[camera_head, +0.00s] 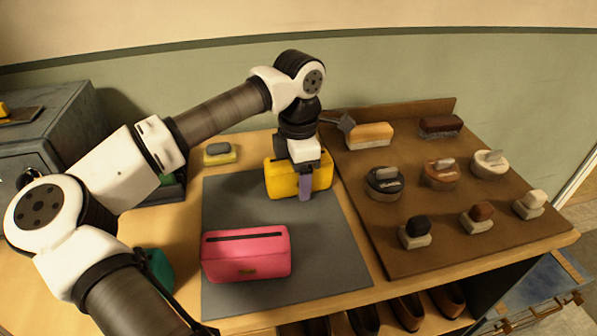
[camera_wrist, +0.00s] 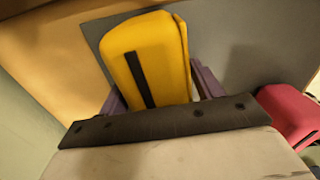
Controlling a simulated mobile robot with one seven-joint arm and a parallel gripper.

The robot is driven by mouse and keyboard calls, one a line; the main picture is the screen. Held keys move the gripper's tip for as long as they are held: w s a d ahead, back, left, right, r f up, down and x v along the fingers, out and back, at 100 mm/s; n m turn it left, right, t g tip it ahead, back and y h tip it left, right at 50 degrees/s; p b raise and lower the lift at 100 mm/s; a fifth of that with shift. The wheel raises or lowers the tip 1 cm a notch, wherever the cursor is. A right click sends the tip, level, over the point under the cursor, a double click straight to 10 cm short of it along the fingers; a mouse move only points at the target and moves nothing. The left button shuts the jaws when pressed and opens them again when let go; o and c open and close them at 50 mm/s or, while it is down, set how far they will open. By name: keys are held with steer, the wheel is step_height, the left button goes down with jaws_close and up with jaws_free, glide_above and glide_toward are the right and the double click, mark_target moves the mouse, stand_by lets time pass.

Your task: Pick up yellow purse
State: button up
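The yellow purse (camera_head: 285,182) is a boxy bag with a dark slit along its top. It stands at the back of the grey mat (camera_head: 225,215). My gripper (camera_head: 304,172) is over it, pointing down. One purple finger shows in front of the purse's front face; the other is hidden behind it. In the wrist view the purse (camera_wrist: 165,50) lies between the two purple fingers of my gripper (camera_wrist: 160,95). The fingers are spread wide around it, with a gap seeming to show at the right finger. Contact cannot be made out clearly.
A pink purse (camera_head: 247,262) stands at the front of the mat. A brown board (camera_head: 390,240) with several brushes and tins is on the right. A yellow sponge-like block (camera_head: 220,157) lies behind the mat. A grey cabinet (camera_head: 60,125) is at the left.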

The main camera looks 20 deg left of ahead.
steer(key=c, duration=0.9)
